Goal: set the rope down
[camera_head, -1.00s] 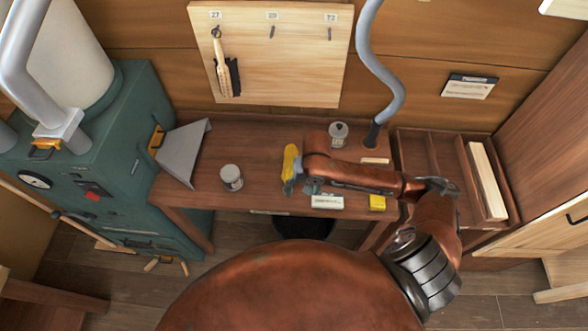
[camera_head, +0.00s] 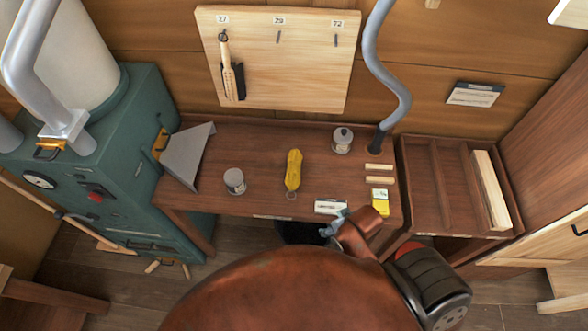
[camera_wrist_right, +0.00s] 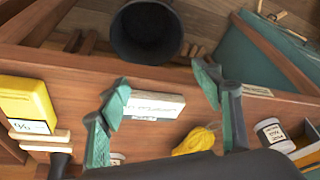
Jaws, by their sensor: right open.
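The rope, a yellow bundle (camera_head: 293,170) with a small ring at its near end, lies on the wooden bench top (camera_head: 265,150), clear of any gripper. It also shows in the right wrist view (camera_wrist_right: 195,141), partly hidden by my wrist. My right gripper (camera_head: 335,223) is at the bench's front edge, to the right of and nearer than the rope. In the right wrist view its two fingers (camera_wrist_right: 162,90) are spread with nothing held between them, and a white labelled box stands beyond. My left gripper is not in view.
The white box (camera_head: 330,206) and a yellow box (camera_head: 380,208) are near the front edge. Two tins (camera_head: 234,181) (camera_head: 343,141), wooden strips (camera_head: 379,167) and a grey hose (camera_head: 394,92) are around. A dark bucket (camera_wrist_right: 146,33) is below the bench. Bench space beside the rope is free.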

